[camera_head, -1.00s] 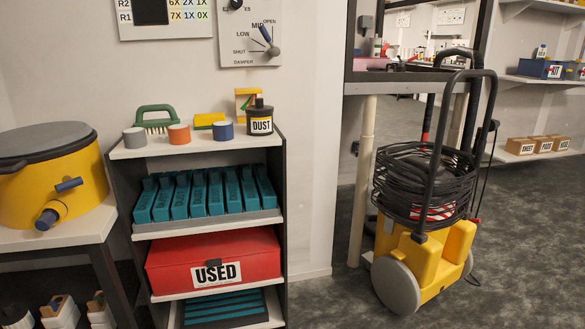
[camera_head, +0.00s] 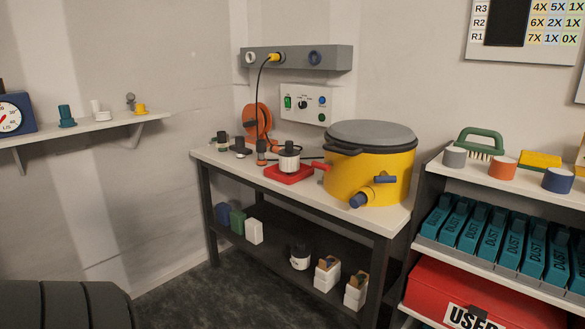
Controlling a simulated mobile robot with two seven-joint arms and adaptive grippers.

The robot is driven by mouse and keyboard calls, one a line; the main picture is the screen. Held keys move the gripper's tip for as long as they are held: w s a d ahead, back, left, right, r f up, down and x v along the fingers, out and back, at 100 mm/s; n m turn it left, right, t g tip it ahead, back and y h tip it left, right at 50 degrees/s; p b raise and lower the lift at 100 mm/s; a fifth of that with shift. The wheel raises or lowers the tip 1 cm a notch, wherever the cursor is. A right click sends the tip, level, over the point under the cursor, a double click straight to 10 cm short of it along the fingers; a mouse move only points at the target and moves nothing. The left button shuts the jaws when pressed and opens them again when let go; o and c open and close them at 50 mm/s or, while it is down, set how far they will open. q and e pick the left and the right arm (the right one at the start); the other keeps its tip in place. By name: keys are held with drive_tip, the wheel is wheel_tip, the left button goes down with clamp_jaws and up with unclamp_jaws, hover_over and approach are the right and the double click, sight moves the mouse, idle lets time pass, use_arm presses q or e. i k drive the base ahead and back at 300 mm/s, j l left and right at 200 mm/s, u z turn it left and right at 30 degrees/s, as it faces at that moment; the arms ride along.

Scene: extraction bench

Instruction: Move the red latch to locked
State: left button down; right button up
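A yellow drum (camera_head: 345,179) with a grey lid (camera_head: 371,133) stands at the right end of a bench. A small red piece (camera_head: 320,166) sticks out from the drum's left side; it may be the latch, but its position is too small to read. A red flat base (camera_head: 289,174) with a white, black-topped part (camera_head: 289,160) lies left of it. Blue-ended fittings (camera_head: 361,200) are on the drum's front. Neither of my grippers is in view.
The bench top (camera_head: 225,158) also holds an orange reel (camera_head: 257,121). A control box (camera_head: 310,102) and a grey socket rail (camera_head: 300,58) are on the wall behind. A shelf unit (camera_head: 428,199) stands close on the right. Open floor (camera_head: 215,295) lies in front.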

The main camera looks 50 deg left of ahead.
sight(327, 166)
drive_tip(key=u, duration=1.35)
